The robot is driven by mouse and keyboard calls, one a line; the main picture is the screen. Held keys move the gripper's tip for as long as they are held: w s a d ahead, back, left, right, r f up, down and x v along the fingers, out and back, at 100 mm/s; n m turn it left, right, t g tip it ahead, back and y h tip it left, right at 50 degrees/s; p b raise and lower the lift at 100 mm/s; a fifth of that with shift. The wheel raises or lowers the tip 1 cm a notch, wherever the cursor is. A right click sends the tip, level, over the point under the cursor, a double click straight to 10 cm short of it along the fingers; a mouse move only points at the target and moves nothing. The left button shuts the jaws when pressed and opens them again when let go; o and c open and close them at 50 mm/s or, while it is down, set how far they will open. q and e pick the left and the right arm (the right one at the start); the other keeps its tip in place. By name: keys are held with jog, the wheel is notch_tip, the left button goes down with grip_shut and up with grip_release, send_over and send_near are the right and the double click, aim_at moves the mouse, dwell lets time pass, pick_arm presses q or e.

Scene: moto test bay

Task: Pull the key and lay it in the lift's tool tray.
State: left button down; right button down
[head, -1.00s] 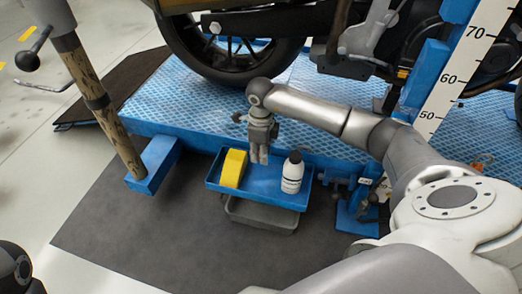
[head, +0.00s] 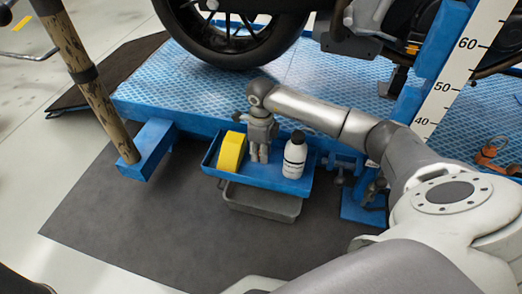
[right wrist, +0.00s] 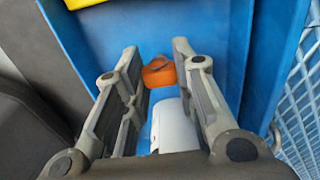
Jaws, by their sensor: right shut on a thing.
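My right gripper (head: 259,157) points down over the lift's blue tool tray (head: 272,179), between a yellow block and a white bottle. In the right wrist view its fingers (right wrist: 157,62) are apart, with a small orange piece (right wrist: 159,72) between their tips, which I take to be the key. The blue tray floor (right wrist: 215,25) lies behind it. In the head view the orange piece is hidden by the gripper. I cannot tell whether it touches the tray floor. My left gripper is not in view.
In the tray, the yellow block (head: 231,152) stands left of my gripper and the white bottle with a black cap (head: 294,158) close on its right. A grey bin (head: 262,203) is below. The blue lift platform (head: 200,95) with the motorcycle wheel (head: 232,35) is behind.

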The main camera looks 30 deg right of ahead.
jog(key=c, duration=1.1)
grip_release()
notch_tip(320, 180, up, 12)
